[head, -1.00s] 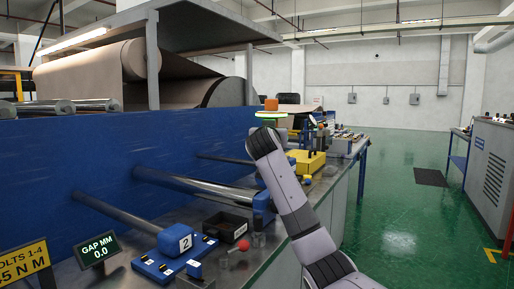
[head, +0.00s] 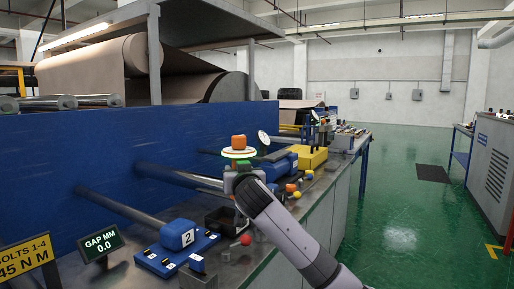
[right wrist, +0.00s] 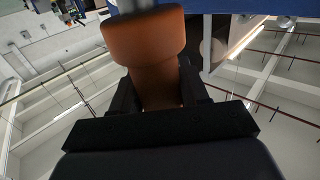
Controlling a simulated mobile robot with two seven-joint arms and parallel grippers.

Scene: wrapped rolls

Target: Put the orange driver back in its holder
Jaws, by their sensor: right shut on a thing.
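The orange driver (head: 239,142) stands up from my right gripper in the head view, with a green-lit ring below its orange top. In the right wrist view its orange body (right wrist: 146,45) sits between the two dark fingers. My right gripper (right wrist: 155,95) is shut on it and holds it above the bench; in the head view the ring and wrist mostly hide the fingers. I cannot make out which thing is the driver's holder. My left gripper is not in view.
A dark open box (head: 220,216) and a red ball (head: 246,240) are on the metal bench below the gripper. A yellow case (head: 310,158) is farther back. A blue machine beam (head: 90,160) borders the bench.

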